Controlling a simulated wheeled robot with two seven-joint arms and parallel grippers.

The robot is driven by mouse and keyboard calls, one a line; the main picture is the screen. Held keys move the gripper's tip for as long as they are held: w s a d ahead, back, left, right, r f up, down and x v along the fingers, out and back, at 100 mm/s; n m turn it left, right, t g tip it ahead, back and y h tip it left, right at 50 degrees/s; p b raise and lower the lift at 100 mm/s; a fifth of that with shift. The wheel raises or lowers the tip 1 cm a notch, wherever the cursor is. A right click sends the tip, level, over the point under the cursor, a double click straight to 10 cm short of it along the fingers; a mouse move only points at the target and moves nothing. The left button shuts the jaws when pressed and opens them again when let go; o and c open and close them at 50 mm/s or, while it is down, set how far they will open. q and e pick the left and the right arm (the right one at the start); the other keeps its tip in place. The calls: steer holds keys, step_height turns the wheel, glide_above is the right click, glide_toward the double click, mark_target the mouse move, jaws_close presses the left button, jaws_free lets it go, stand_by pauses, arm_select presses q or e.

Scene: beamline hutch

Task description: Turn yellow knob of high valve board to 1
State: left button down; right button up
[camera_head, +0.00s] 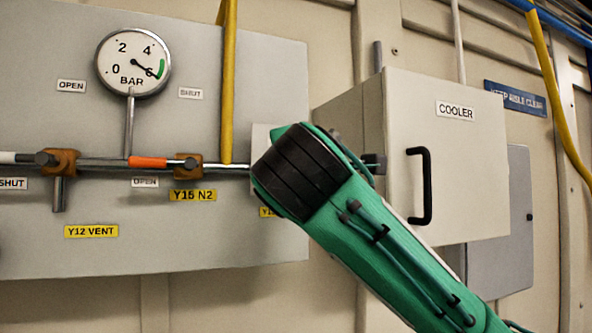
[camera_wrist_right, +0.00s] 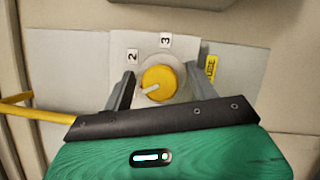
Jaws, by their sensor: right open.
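In the right wrist view a round yellow knob (camera_wrist_right: 159,82) with a pale pointer sits on a light dial plate. Its pointer is aimed to the lower left. Labels "2" (camera_wrist_right: 132,56) and "3" (camera_wrist_right: 166,40) show around its upper edge; no "1" is visible. My right gripper (camera_wrist_right: 155,88) is open, with one finger on each side of the knob; I cannot tell whether they touch it. In the head view my green right arm (camera_head: 370,230) hides the knob and the gripper's fingers. My left gripper is not in view.
The grey valve board (camera_head: 200,100) carries a pressure gauge (camera_head: 132,62), a pipe with an orange lever (camera_head: 148,162), and a yellow pipe (camera_head: 228,90). A cooler box (camera_head: 455,165) with a black handle (camera_head: 420,186) juts out right of my arm. A yellow pipe or cable (camera_wrist_right: 20,105) shows at left in the wrist view.

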steer(key=s+f+b, duration=0.1)
steer(key=s+b, duration=0.3)
steer(key=s, duration=0.9)
steer(key=shift+f+b, duration=0.15)
steer(key=shift+b, duration=0.2)
steer(key=shift+d, duration=0.1)
